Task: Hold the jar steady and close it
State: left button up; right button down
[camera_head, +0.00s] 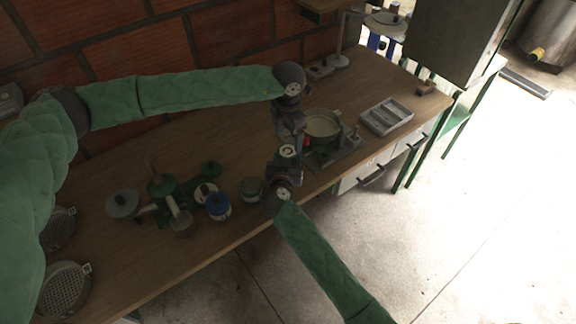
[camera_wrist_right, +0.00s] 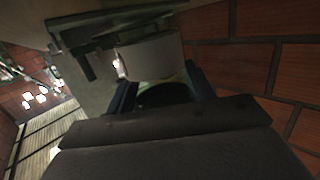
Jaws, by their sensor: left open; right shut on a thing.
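My right gripper (camera_head: 286,158) is above the bench, near its front edge. In the right wrist view its fingers (camera_wrist_right: 162,92) are shut on a dark round thing (camera_wrist_right: 165,95), perhaps a jar lid. A pale cylinder, perhaps the jar (camera_wrist_right: 152,54), shows just past the fingers; I cannot tell whether it touches the dark thing. In the head view a small round top with a pale centre (camera_head: 288,151) shows at the right gripper. My left gripper (camera_head: 297,135) is open just behind it, its fingertips mostly hidden by the arms.
A pot (camera_head: 322,124) on a scale-like base stands right of the grippers, with a grey divided tray (camera_head: 386,116) beyond. Left are a glass jar (camera_head: 250,189), a blue-topped jar (camera_head: 218,206) and a green hand-pulper-like device (camera_head: 163,187). Round sieves (camera_head: 66,289) lie front left.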

aim_at(288, 150)
pick_arm(q)
jog(key=shift+f, duration=2.6)
jog(key=c, duration=1)
jog(key=o, duration=1.2)
jog(key=shift+c, duration=0.2)
notch_tip(288, 150, up, 12)
